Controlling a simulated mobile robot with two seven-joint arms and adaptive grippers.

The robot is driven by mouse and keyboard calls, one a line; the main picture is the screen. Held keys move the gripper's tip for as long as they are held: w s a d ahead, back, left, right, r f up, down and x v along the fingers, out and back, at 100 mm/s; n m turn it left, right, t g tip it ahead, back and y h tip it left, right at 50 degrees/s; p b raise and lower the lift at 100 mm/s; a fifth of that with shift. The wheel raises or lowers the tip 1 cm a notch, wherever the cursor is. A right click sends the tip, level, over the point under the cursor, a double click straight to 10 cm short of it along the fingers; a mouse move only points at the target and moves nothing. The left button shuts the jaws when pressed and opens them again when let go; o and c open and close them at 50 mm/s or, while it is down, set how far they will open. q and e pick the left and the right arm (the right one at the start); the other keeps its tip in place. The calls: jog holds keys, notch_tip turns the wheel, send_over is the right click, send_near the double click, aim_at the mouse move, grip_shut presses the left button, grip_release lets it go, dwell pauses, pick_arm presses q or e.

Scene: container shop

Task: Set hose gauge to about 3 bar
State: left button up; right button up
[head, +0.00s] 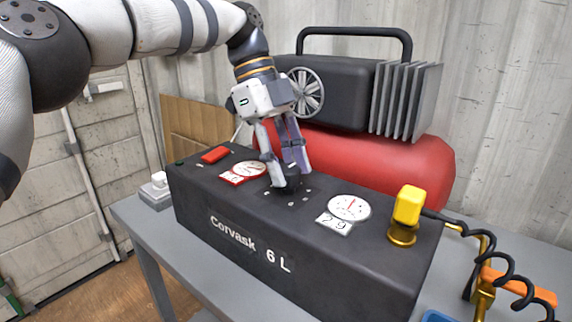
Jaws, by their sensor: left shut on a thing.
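My left gripper (284,182) points down over the black compressor box (250,225) marked "Corvask 6 L" and is shut on a dark regulator knob (289,185) on its top; the fingers partly hide the knob. To its right is a round white hose gauge (349,207) with a red needle, and the small readout (335,223) below it appears to read 2.9. To the left of the knob is a red-rimmed gauge (249,170) with a small display; its reading is too small to tell. My right gripper is not in view.
A red switch (215,155) lies at the box's left end. A yellow coupling (408,205) with a coiled black hose (500,270) stands at the right end. A red tank (385,165) and black motor (335,90) rise behind. The grey table (145,222) supports the box.

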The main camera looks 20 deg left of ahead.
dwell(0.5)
pick_arm(q)
jog(key=o, duration=1.2)
jog(key=shift+c, duration=0.2)
